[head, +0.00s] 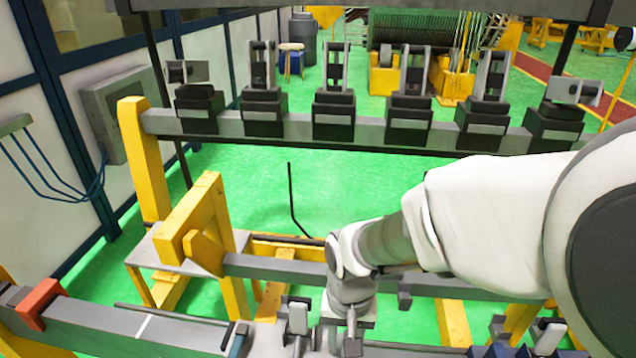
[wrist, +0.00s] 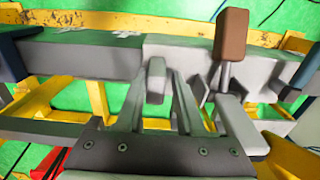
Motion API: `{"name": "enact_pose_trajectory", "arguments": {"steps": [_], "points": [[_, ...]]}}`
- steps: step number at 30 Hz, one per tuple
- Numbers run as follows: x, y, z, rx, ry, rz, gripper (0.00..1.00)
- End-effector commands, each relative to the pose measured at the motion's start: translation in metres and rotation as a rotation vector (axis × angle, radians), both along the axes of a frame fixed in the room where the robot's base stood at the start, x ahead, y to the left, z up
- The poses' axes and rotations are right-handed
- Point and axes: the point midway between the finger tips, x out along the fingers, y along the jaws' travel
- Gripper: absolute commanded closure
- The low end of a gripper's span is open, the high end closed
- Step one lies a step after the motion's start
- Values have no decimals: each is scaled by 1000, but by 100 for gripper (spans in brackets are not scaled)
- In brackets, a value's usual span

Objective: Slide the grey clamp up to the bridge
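My gripper (head: 350,338) points down over the near grey rail in the head view. In the wrist view its two grey fingers (wrist: 163,95) reach up from a dark screwed plate, with a gap between them. A light grey upright block (wrist: 156,79), which looks like part of the grey clamp, shows at the fingertips; I cannot tell whether they touch it. A brown-topped handle (wrist: 231,36) stands to its right. In the head view a grey upright piece (head: 298,318) stands left of my gripper. I cannot tell for sure which part is the bridge.
The near rail (head: 100,318) carries an orange-red block (head: 40,303) at the left. Another grey upright piece (head: 548,338) stands at the right. A yellow frame post (head: 190,215) rises behind. A far beam (head: 300,128) holds several dark clamp blocks. Green floor lies between.

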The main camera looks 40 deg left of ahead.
Motion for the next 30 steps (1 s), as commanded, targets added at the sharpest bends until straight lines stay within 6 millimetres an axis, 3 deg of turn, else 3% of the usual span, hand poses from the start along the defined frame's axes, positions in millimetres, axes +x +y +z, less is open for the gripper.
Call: {"name": "enact_pose_trajectory", "arguments": {"steps": [11, 30], "points": [[-1, 2, 0, -1, 0, 0, 65], [-34, 56, 0, 1, 1, 3, 65]]}}
